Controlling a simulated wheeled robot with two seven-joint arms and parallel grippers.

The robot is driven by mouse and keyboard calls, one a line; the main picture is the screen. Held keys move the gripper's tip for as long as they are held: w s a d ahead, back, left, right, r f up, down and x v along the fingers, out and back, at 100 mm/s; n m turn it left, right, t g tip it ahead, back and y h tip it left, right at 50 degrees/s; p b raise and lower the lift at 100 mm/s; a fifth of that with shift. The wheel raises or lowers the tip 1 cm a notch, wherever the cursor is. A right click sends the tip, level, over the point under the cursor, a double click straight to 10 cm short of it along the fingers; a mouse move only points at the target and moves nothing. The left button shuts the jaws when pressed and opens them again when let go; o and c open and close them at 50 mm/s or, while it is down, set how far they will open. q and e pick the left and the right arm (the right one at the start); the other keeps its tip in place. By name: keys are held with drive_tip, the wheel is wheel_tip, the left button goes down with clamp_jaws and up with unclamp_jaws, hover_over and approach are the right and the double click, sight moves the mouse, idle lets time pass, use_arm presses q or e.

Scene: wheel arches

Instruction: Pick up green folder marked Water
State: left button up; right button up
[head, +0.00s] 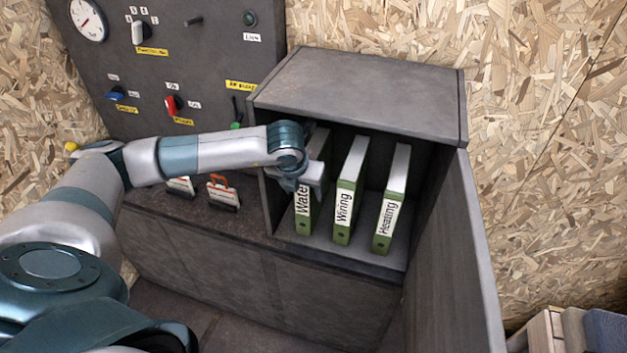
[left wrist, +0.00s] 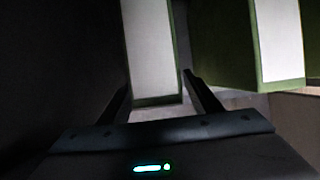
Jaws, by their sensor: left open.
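The green folder marked Water (head: 303,215) stands upright in an open grey cabinet, leftmost of three green folders. Its upper part is partly hidden by my left gripper (head: 312,180), which is at the folder's front. In the left wrist view, a green-edged folder with a white face (left wrist: 150,45) appears between the two open fingers of my left gripper (left wrist: 158,84). I cannot tell whether either finger touches it. My right gripper is not in view.
The Wiring folder (head: 348,190) and Heating folder (head: 391,205) stand to the right with gaps between. The cabinet (head: 365,85) has a top and side walls, and its grey door (head: 475,260) is open on the right. A control panel (head: 165,60) stands at left.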

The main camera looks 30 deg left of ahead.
use_arm(q)
drive_tip(key=shift+x, duration=0.75)
drive_tip(key=shift+c, duration=0.6)
drive_tip(key=shift+w, duration=0.1)
clamp_jaws()
drive_tip(key=shift+r, duration=0.15)
